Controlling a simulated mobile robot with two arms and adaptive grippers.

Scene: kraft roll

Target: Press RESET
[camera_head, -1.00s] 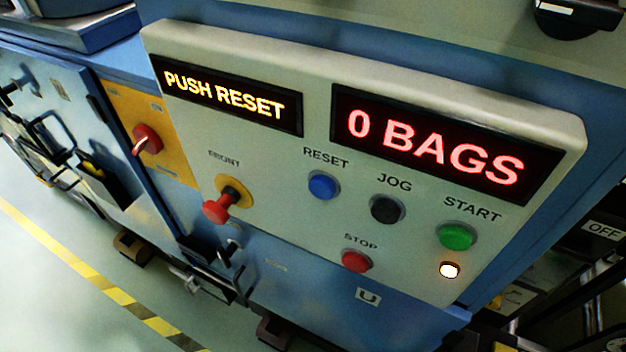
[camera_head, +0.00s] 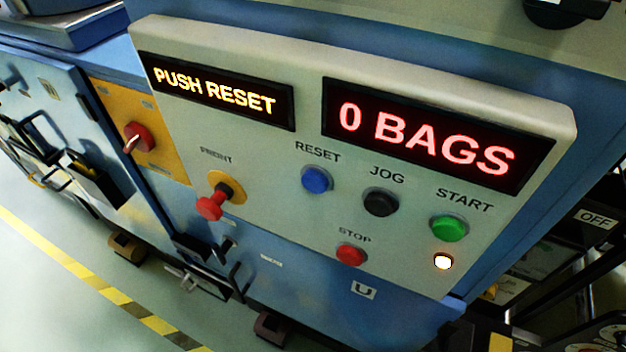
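The blue RESET button (camera_head: 316,179) sits under its RESET label on a pale grey control panel (camera_head: 290,212). It stands out from the panel, and nothing covers it. To its right are a black JOG button (camera_head: 380,202) and a green START button (camera_head: 448,228). A red STOP button (camera_head: 351,254) is below. The left display (camera_head: 215,92) reads PUSH RESET in yellow. The right display (camera_head: 435,138) reads 0 BAGS in red. Neither of my grippers shows in the head view.
A red emergency knob (camera_head: 211,207) on a yellow disc stands out left of RESET. A red rotary switch (camera_head: 138,137) sits on a yellow plate further left. A small lamp (camera_head: 443,261) glows below START. Floor with a yellow-black stripe (camera_head: 95,281) lies at lower left.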

